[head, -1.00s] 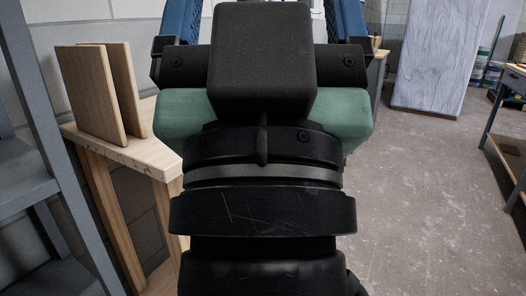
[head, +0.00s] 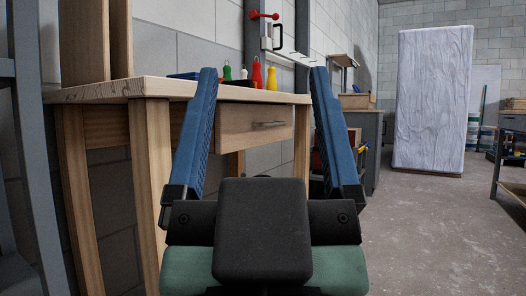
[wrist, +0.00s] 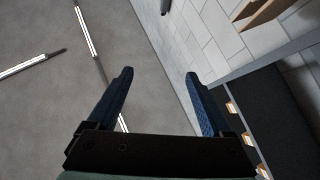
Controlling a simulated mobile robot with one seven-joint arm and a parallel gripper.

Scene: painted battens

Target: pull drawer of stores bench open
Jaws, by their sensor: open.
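The stores bench is a pale wooden bench (head: 150,90) along the left wall in the head view. Its drawer (head: 240,132) sits under the top and looks shut, with a slim metal bar handle (head: 268,124) on its front. My gripper (head: 262,72) is open and empty, its two blue fingers pointing up and spread wide. In the picture the drawer shows between the fingers, and the left finger covers part of the bench. The gripper is nearer the camera, apart from the handle. The wrist view also shows the open gripper (wrist: 158,75), but no drawer.
Several coloured bottles or tools, including a yellow one (head: 271,77), stand on the bench. A grey frame (head: 30,150) rises at the left edge. A tall wrapped slab (head: 432,100) stands at the back. Floor (head: 420,230) to the right is clear.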

